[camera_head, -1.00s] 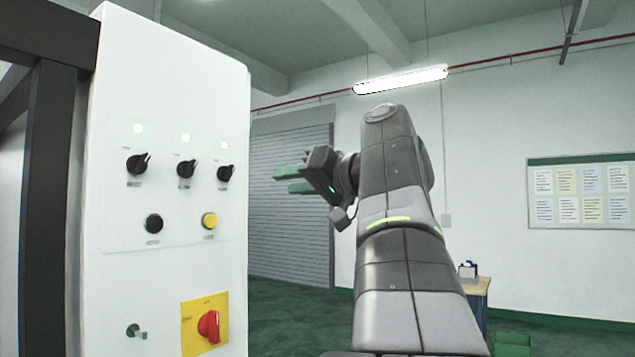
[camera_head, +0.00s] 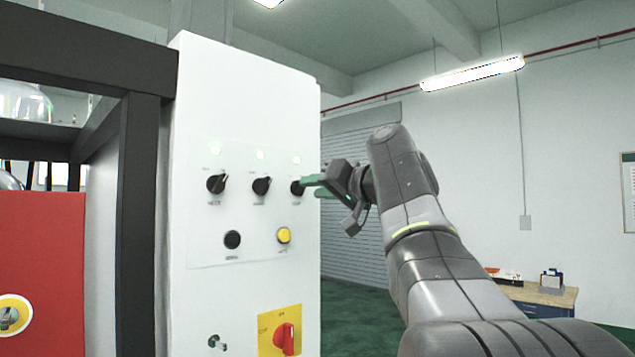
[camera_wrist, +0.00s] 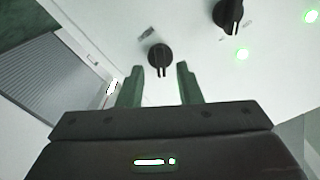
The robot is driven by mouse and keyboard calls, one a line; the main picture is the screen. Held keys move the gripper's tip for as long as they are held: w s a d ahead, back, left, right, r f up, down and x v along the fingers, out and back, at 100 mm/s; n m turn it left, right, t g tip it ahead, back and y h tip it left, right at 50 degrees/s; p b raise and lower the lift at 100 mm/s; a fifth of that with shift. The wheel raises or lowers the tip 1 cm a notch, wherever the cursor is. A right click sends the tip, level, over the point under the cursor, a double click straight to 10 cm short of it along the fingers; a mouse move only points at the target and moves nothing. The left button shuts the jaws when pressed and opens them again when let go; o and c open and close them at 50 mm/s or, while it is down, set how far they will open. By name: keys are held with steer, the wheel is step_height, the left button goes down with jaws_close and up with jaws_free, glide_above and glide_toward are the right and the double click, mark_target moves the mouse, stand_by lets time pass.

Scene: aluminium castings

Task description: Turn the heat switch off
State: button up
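A white control panel (camera_head: 245,110) carries three black rotary switches in a row: left (camera_head: 216,184), middle (camera_head: 261,186) and right (camera_head: 297,188). A green lamp glows above each. Their labels are too small to read, so I cannot tell which is the heat switch. My gripper (camera_head: 312,187) is open and empty at the right switch, its green fingers overlapping that switch's edge in the head view. In the wrist view the right switch (camera_wrist: 160,58) shows ahead between the fingertips, with the middle switch (camera_wrist: 229,13) to its upper right. Contact cannot be seen.
Below the row are a black button (camera_head: 232,240), a yellow button (camera_head: 284,236) and a red rotary handle (camera_head: 285,339) on a yellow plate. A dark frame post (camera_head: 140,230) stands left of the panel. A table (camera_head: 545,297) stands at the right, farther back.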

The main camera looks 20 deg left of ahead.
mark_target(300, 188)
steer(key=shift+x, duration=1.3)
jaws_close()
